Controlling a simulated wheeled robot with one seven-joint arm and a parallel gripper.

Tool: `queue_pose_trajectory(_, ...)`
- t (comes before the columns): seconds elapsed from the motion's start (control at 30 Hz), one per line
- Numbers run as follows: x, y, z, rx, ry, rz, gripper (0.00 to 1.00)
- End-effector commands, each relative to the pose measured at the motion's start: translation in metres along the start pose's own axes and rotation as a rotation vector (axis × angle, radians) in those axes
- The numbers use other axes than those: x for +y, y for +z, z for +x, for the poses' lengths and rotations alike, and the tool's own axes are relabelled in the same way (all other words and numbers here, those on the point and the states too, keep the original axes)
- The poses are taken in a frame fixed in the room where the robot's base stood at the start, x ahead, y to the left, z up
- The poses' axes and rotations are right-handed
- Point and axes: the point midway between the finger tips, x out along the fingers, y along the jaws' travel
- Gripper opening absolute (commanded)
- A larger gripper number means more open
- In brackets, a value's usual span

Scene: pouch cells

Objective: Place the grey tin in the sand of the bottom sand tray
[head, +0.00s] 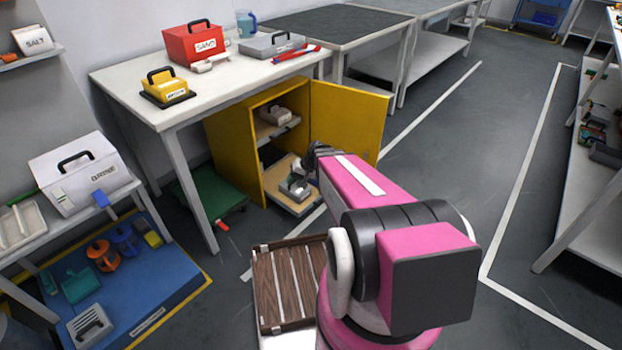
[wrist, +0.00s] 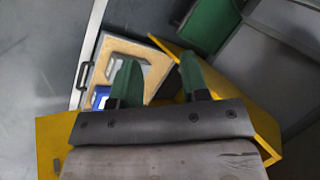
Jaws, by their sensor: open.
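The bottom sand tray (head: 307,205) is slid out of the yellow cabinet in the head view. It also shows in the wrist view (wrist: 160,62), with pale sand-coloured contents. A grey piece (wrist: 122,72), seemingly the grey tin, lies in the tray partly behind my left finger, with a blue patch beside it. Whether it rests fully on the sand cannot be told. My gripper (wrist: 162,80) is over the tray with its two green fingers apart and nothing visibly clamped between them. In the head view my arm and wrist partly cover this area.
The yellow cabinet door (head: 345,120) stands open to the right of the tray. An upper tray (head: 268,130) inside holds pale objects. A green platform (head: 212,192) is on the floor at left, and a slatted brown crate (head: 265,290) is in front. Floor to the right is clear.

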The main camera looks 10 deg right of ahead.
Motion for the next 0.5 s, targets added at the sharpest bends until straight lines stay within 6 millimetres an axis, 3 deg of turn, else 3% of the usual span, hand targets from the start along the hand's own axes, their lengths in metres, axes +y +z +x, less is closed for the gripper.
queue_pose_trajectory(0.03, -0.009, 0.025, -0.023, -0.028, 0.077, -0.034, 0.41)
queue_pose_trajectory(0.2, -0.012, 0.067, -0.076, -0.092, 0.332, -0.100, 0.41)
queue_pose_trajectory(0.33, -0.011, 0.083, -0.104, -0.107, 0.470, -0.123, 0.41)
queue_pose_trajectory(0.5, -0.009, 0.089, -0.119, -0.109, 0.544, -0.131, 0.41)
